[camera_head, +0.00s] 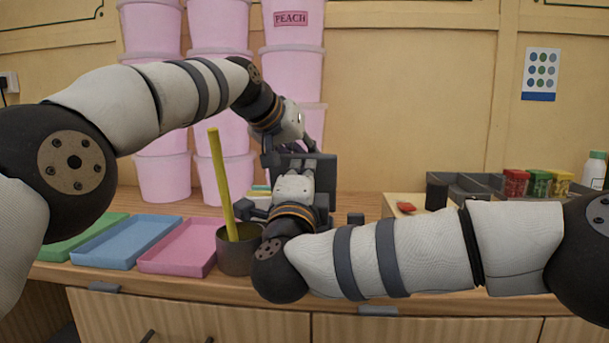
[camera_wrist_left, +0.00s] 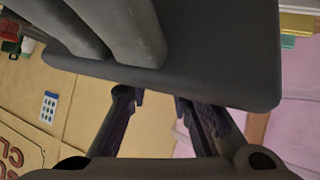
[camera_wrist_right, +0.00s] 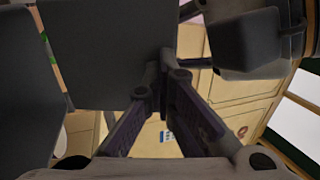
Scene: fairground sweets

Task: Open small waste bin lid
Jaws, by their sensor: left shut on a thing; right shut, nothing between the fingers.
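The small waste bin is dark grey and mostly hidden behind my right gripper in the head view. A flat dark panel, which looks like its lid (camera_head: 325,173), stands up behind the grippers. In the left wrist view the dark panel (camera_wrist_left: 230,85) crosses the top, and my left gripper (camera_wrist_left: 157,98) has its fingers at the panel's edge, shut on it. My left gripper (camera_head: 290,148) reaches down from above in the head view. My right gripper (camera_head: 297,165) is shut and empty in front of the panel. Its closed fingertips (camera_wrist_right: 165,62) are beside a dark panel (camera_wrist_right: 110,50) in the right wrist view.
A dark cup (camera_head: 238,255) with a yellow stick (camera_head: 221,185) stands close left of my right gripper. Pink (camera_head: 178,249), blue (camera_head: 127,243) and green trays lie further left. Pink tubs (camera_head: 164,178) stack behind.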

